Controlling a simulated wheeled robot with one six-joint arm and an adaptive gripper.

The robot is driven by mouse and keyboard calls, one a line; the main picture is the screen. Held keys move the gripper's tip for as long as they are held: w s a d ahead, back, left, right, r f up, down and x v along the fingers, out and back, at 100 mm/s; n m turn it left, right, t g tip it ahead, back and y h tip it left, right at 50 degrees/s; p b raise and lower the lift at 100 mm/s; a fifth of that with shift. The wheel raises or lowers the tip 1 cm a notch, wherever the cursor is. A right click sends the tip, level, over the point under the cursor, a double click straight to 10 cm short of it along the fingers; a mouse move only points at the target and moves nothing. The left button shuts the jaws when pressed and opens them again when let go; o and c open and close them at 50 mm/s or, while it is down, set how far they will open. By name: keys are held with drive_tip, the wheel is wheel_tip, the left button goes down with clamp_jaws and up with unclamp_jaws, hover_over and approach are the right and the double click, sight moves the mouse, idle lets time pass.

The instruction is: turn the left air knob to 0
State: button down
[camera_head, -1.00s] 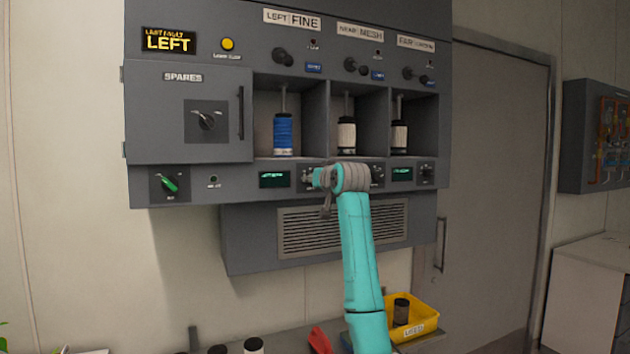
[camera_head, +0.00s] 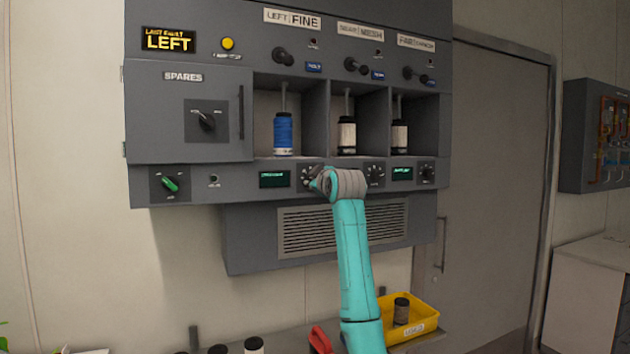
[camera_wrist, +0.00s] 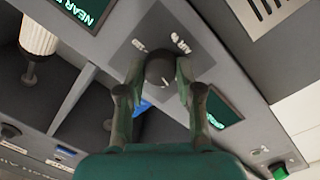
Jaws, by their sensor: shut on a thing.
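The left air knob (camera_wrist: 160,69) is a dark round knob on a square plate with white markings, between two green displays in the wrist view. My gripper (camera_wrist: 160,72) has a finger on either side of it and is shut on it. A pale mark shows on the knob's near edge, but I cannot read the setting it points to. In the head view the knob's plate (camera_head: 306,173) shows beside the left display (camera_head: 274,180); my wrist hides much of the knob.
A similar knob (camera_head: 375,175) stands right of my wrist. Bays with a blue-wrapped bottle (camera_head: 283,134) and pale ones lie above. A green-handled switch (camera_head: 170,184) is at the panel's left. A yellow bin (camera_head: 425,316) stands below.

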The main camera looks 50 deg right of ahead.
drive_tip(key=shift+f+n, duration=0.1)
drive_tip(key=shift+n, duration=1)
drive_tip(key=c, duration=1.9)
unclamp_jaws()
clamp_jaws()
drive_tip(key=o, duration=1.2)
unclamp_jaws()
drive_tip(key=shift+c, duration=0.2)
drive_tip(key=v, duration=1.2)
drive_tip(key=shift+f, duration=0.1)
